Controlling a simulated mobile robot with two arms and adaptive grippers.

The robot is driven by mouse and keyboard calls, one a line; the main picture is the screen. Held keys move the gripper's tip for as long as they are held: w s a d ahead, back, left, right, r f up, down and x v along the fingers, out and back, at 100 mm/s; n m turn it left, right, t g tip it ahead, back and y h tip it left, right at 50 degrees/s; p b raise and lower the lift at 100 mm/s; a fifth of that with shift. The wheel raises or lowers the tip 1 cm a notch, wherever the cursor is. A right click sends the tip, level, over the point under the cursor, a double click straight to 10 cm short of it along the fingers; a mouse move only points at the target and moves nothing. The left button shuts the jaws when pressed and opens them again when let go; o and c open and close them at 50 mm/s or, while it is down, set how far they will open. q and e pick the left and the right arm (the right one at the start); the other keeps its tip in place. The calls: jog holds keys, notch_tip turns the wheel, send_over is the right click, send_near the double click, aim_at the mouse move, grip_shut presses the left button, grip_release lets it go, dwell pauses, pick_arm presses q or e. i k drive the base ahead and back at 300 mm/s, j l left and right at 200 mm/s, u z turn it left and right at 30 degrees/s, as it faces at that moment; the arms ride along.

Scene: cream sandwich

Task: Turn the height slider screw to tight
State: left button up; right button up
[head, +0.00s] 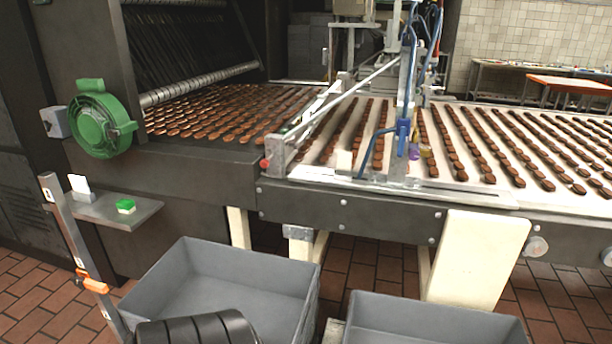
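No part is clearly recognisable as the height slider screw in the head view. A blue upright fitting (403,135) with a purple part (414,152) and a small yellowish part beside it stands over the conveyor (470,195). A grey metal bar (66,222) leans at the lower left, with an orange clamp-like piece (91,282) on it. I cannot tell whether either carries the screw, or how tight any screw is.
Two grey bins (300,283) (438,306) stand on the tiled floor in front of the conveyor. A green round housing (100,124) sticks out from the machine.

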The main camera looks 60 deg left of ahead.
aim_at(78, 281)
jog(key=k+j+z, duration=0.4)
jog(key=k+j, duration=0.15)
jog(key=j, duration=0.3)
jog(key=k+j+z, duration=0.45)
jog(key=k+j, duration=0.15)
jog(key=j, duration=0.1)
